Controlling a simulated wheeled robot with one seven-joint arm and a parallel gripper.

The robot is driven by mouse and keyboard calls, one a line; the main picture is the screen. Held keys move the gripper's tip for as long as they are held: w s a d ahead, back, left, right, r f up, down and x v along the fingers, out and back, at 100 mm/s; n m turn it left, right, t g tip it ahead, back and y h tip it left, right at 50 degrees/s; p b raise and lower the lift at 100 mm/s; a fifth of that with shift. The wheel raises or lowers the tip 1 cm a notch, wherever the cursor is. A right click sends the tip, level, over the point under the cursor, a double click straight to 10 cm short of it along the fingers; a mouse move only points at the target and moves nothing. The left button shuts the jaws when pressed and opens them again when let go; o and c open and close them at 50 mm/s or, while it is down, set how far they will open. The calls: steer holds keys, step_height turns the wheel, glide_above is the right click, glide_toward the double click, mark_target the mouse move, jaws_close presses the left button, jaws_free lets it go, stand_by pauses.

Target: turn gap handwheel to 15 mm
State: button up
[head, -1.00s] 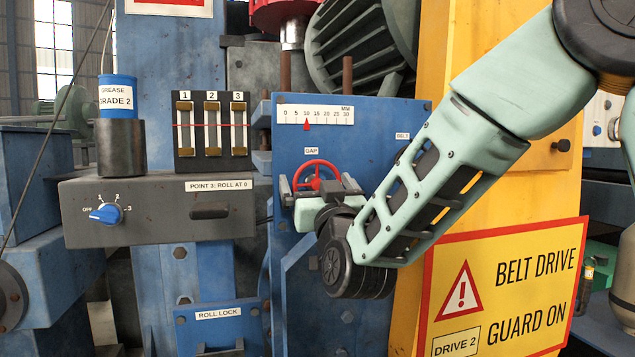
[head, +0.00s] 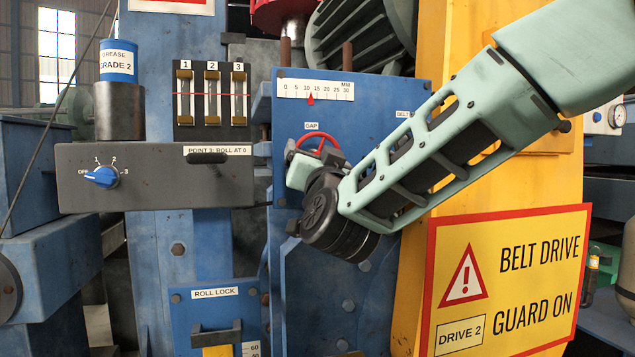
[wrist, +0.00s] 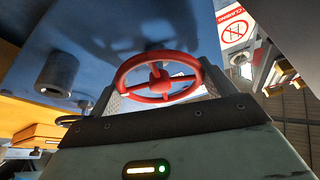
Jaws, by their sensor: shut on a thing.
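The red gap handwheel (head: 313,138) sits on the blue panel below the gap scale (head: 314,90). The red pointer (head: 310,99) stands between 10 and 15, nearer 10. My gripper (head: 318,154) is shut on the handwheel and hides its lower part in the head view. In the wrist view the wheel's rim, spokes and hub (wrist: 158,82) show ahead of my gripper (wrist: 160,95), with a finger at each side of the rim. The exact contact points are partly hidden.
The yellow belt guard (head: 440,215) with its warning sign (head: 510,275) stands right of the panel, behind my arm. A grey control box (head: 150,180) with a blue knob is at left. The roll lock plate (head: 215,293) is below.

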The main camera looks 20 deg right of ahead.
steer(key=m+h+b, duration=0.1)
steer(key=m+b, duration=0.2)
steer(key=shift+f+g+h, duration=0.3)
steer(key=shift+g+h, duration=0.1)
steer(key=shift+r+m+g+h+b, duration=0.2)
steer(key=shift+m+g+h+b, duration=0.25)
steer(key=shift+m+b, duration=0.95)
steer(key=shift+r+m, duration=0.1)
steer(key=shift+m, duration=0.4)
steer(key=o, duration=0.9)
steer(key=b+v, duration=0.5)
steer(key=v, duration=1.2)
steer(key=shift+s+a, duration=0.2)
steer(key=shift+w, duration=0.1)
